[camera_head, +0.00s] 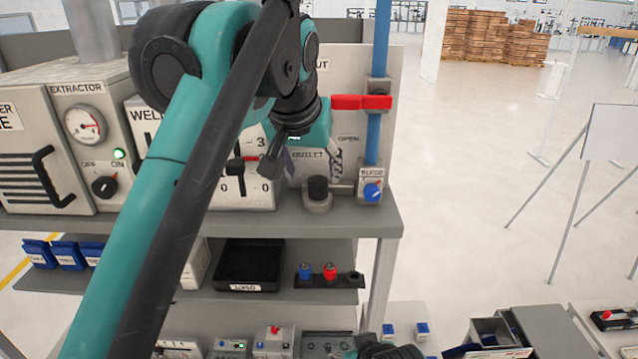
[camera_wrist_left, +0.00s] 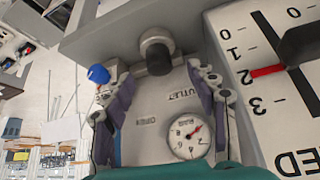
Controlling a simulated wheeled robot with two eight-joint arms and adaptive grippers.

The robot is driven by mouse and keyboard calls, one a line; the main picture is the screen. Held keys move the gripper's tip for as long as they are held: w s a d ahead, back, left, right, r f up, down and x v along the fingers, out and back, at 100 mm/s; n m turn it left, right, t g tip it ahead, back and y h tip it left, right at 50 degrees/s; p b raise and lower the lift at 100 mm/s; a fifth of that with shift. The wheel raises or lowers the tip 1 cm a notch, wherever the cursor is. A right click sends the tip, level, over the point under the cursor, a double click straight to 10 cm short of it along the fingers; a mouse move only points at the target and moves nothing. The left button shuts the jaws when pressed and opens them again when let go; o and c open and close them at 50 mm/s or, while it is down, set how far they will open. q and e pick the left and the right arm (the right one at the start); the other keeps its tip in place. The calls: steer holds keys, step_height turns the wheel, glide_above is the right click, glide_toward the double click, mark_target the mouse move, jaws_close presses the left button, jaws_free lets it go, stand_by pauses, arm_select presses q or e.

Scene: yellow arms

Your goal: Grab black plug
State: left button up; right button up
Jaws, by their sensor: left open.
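The black plug (camera_head: 318,188) sits upright on a round grey outlet fitting (camera_head: 317,203) at the front of the upper shelf. In the left wrist view the black plug (camera_wrist_left: 158,57) shows ahead, between the directions of the two fingers. My left gripper (camera_head: 312,164) is above and behind the plug, in front of the outlet panel. Its fingers (camera_wrist_left: 163,92) are spread apart with nothing between them, and they appear apart from the plug. The arm hides part of the panel in the head view.
A blue knob (camera_head: 372,191) and a red valve handle (camera_head: 362,102) stand right of the plug. A lever scale panel (camera_head: 243,188) is on the left. Below are a black tray (camera_head: 250,262) and a rack (camera_head: 330,281) with blue and red plugs. Open floor lies right.

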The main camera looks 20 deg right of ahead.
mark_target(316, 181)
arm_select(q)
steer(key=shift+f, duration=0.35)
steer(key=x, duration=0.3)
steer(key=w+x, duration=0.1)
steer(key=x, duration=0.1)
steer(key=shift+w+d+p, duration=0.15)
steer(key=shift+d+p, duration=0.25)
steer(key=shift+d, duration=0.05)
steer(key=shift+s+a+r, duration=0.1)
steer(key=shift+s+a, duration=0.1)
steer(key=shift+s, duration=0.25)
steer(key=shift+w, duration=0.15)
steer(key=c, duration=1.2)
